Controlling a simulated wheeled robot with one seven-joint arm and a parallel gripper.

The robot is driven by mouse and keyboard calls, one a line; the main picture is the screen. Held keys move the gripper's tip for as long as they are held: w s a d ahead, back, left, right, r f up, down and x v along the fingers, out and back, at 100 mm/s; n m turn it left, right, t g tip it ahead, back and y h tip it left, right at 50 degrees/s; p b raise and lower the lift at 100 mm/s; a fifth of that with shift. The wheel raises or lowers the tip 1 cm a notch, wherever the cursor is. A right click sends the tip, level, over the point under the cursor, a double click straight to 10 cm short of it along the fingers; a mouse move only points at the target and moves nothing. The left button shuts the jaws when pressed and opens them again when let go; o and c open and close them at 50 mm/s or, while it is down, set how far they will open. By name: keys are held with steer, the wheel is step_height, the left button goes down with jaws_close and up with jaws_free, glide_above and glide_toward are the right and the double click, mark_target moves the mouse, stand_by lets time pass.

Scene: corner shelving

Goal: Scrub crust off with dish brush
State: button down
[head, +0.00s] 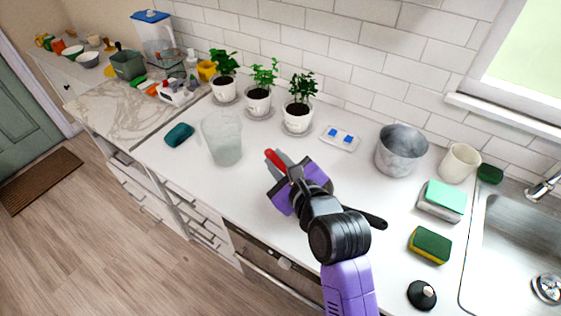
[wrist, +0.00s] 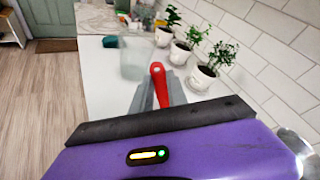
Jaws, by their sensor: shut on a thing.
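My gripper (head: 284,162) is shut on a red-handled tool, likely the dish brush (head: 274,159), above the middle of the counter. In the wrist view the red handle end (wrist: 157,72) sticks out between the grey fingers (wrist: 158,98). A dark elongated piece (head: 370,218) shows right of my wrist; I cannot tell whether it belongs to the same tool. The bristles are not clearly visible. A grey metal pot (head: 401,151) stands upright at the back right, apart from my gripper. Its mottled inside is partly visible; I cannot tell crust from metal finish.
A translucent pitcher (head: 222,140) and teal cloth-like item (head: 179,135) stand left, potted plants (head: 299,108) behind.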

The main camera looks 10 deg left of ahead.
steer(key=w+a, duration=0.2)
steer(key=a, duration=0.4)
steer(key=shift+w+a, duration=0.2)
steer(key=shift+a, duration=0.05)
stand_by(0.4)
step_height(320, 180, up, 7)
stand_by(0.9)
